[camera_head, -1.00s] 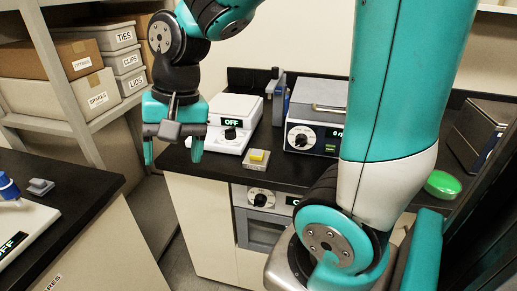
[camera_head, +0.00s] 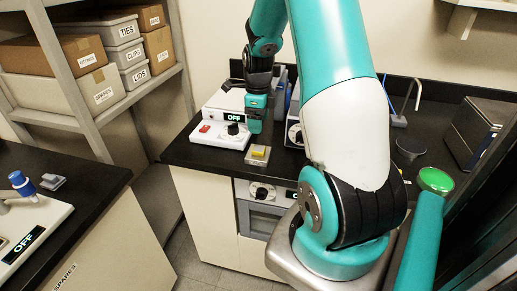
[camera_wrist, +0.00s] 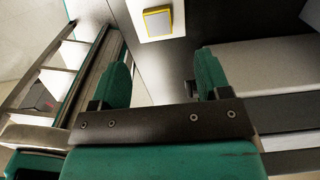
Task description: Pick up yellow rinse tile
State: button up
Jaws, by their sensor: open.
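The yellow rinse tile (camera_head: 259,150) sits on a small pale block (camera_head: 256,160) near the front edge of the black bench. In the wrist view, the tile (camera_wrist: 158,22) shows a pale top with a yellow border, on the whitish block (camera_wrist: 140,34), beyond the fingertips. My gripper (camera_head: 254,126) points down beside the white OFF device, above and behind the tile in the head view. In the wrist view my gripper (camera_wrist: 162,72) has its two teal fingers apart with nothing between them. The tile is apart from both fingers.
The white OFF device (camera_head: 214,132), with a red switch and black knob, stands close left of my gripper. A green button (camera_head: 435,180) and a dark bowl (camera_head: 411,150) are at right.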

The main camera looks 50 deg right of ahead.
send_over(259, 149)
jog(key=f, duration=0.4)
jog(key=shift+w+d+f+p, duration=0.15)
jog(key=shift+w+f+p, duration=0.05)
jog(key=shift+w+p, duration=0.1)
jog(key=shift+s+f+p, duration=0.2)
jog(key=shift+f+p, duration=0.7)
jog(key=shift+f, duration=1.75)
jog(key=c, duration=1)
